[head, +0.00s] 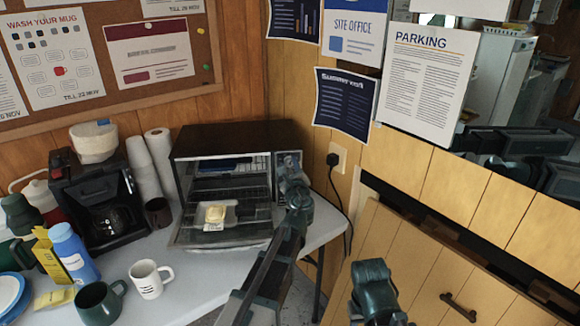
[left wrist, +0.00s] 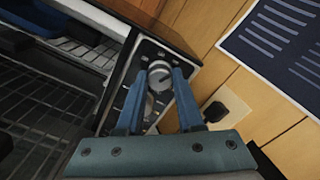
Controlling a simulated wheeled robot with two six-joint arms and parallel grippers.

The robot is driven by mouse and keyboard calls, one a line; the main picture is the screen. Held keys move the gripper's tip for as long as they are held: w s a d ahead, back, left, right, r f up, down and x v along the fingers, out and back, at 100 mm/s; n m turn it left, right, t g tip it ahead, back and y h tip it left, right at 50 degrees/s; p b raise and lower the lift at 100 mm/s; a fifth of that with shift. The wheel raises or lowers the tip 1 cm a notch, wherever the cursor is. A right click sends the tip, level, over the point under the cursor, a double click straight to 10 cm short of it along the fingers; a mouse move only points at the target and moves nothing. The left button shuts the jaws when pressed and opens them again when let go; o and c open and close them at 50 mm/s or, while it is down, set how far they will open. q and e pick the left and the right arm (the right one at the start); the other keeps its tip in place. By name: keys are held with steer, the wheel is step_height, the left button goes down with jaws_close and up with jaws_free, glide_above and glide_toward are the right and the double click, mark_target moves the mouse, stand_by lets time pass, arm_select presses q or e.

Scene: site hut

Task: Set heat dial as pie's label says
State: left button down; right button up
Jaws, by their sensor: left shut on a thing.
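A toaster oven (head: 235,135) stands on the table with its door down. A pale pie (head: 215,213) in a clear wrapper lies at its open front. A white label (head: 213,227) shows there, too small to read. The control panel is at the oven's right side. In the left wrist view a round grey dial (left wrist: 160,79) with a dark pointer line sits between the blue fingers of my left gripper (left wrist: 159,70). The gripper is shut on this dial; in the head view it (head: 288,168) covers much of the panel. The dial's markings are not legible.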

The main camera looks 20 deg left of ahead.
arm_select(q)
steer(key=c, duration=0.5)
jaws_free()
steer(key=shift+c, duration=0.2)
steer(key=shift+s, duration=0.1)
steer(key=v, duration=1.3)
steer(key=shift+s+d, duration=0.15)
steer(key=shift+s, duration=0.15)
steer(key=shift+f, duration=0.1)
